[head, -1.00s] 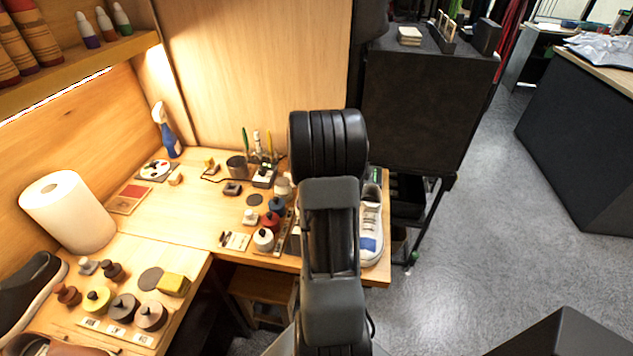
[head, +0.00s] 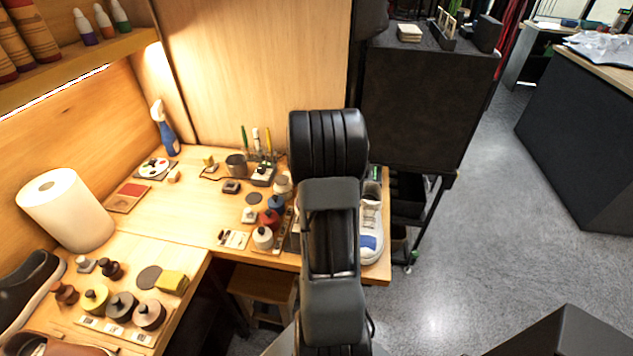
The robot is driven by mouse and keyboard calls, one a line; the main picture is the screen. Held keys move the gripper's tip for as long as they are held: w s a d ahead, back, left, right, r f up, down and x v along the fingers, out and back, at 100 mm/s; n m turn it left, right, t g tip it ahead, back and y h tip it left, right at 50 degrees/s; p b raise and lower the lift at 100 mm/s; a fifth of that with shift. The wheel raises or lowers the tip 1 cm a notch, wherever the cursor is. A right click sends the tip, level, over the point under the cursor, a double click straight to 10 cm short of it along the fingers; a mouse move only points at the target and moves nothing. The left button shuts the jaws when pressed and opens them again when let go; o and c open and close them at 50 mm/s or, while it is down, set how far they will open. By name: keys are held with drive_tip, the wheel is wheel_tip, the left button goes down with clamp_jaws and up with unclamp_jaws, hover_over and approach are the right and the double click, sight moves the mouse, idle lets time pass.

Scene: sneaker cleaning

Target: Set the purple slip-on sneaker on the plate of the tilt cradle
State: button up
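I see no purple slip-on sneaker in the head view. No tilt cradle or plate can be made out; my arm covers the right part of the bench. My gripper is not in view; only my black and grey arm links show, rising up the middle. A white and grey sneaker with a blue toe patch (head: 370,225) sits on the bench's right end, partly hidden behind my arm. A dark shoe with a pale sole (head: 28,285) lies at the left edge. A brown shoe (head: 50,345) is cut off at the bottom left.
The L-shaped wooden bench (head: 185,215) holds a paper roll (head: 65,210), a blue spray bottle (head: 165,130), several knobbed pots (head: 122,306) and a yellow sponge (head: 172,282). A wooden stool (head: 262,290) stands under it. A dark cabinet (head: 425,110) stands behind. Grey floor at right is open.

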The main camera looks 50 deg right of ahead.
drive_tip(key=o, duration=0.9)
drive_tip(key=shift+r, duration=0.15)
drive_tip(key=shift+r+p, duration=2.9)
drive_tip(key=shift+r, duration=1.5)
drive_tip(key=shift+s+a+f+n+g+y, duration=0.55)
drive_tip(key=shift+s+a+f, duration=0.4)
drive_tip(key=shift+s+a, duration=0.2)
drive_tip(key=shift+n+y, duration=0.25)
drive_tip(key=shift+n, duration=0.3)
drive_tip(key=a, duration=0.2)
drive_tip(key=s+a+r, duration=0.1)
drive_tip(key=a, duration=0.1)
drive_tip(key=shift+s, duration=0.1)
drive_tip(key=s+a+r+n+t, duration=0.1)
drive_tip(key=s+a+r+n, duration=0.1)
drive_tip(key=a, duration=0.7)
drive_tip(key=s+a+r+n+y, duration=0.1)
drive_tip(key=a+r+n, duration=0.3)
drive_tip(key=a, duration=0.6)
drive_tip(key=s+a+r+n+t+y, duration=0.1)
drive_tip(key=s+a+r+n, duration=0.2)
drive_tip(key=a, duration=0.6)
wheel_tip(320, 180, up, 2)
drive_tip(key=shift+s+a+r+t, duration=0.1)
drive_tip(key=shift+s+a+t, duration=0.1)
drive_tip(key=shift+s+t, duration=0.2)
